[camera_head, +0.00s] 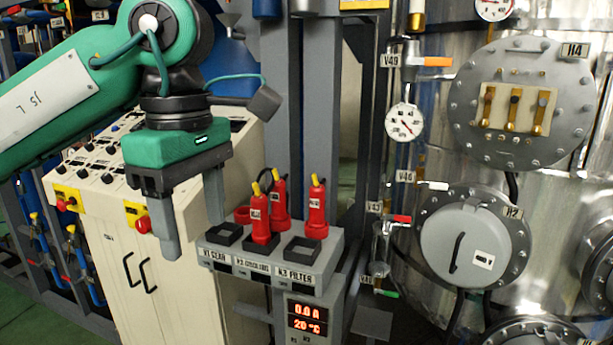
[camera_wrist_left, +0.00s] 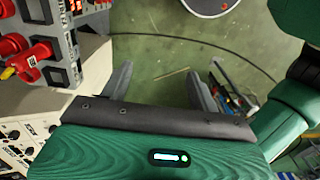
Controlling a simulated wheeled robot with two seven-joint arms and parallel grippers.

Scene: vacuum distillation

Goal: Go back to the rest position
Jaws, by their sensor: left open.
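My left gripper (camera_head: 190,220) is open and empty in the head view. It hangs pointing down in front of the cream control cabinet, to the left of the plug station (camera_head: 270,262). In the left wrist view its two fingers (camera_wrist_left: 162,85) are spread with only the green floor between them. Red plugs with yellow tips, such as one red plug (camera_head: 317,210), stand at the station, apart from the gripper. The red plugs also show at the left edge of the left wrist view (camera_wrist_left: 30,60). My right gripper is not in view.
The cream control cabinet (camera_head: 165,275) with buttons and yellow-red switches stands behind and below the gripper. A metal vessel (camera_head: 430,170) with gauges, flanges and valves fills the right side. A display box (camera_head: 307,318) sits below the station.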

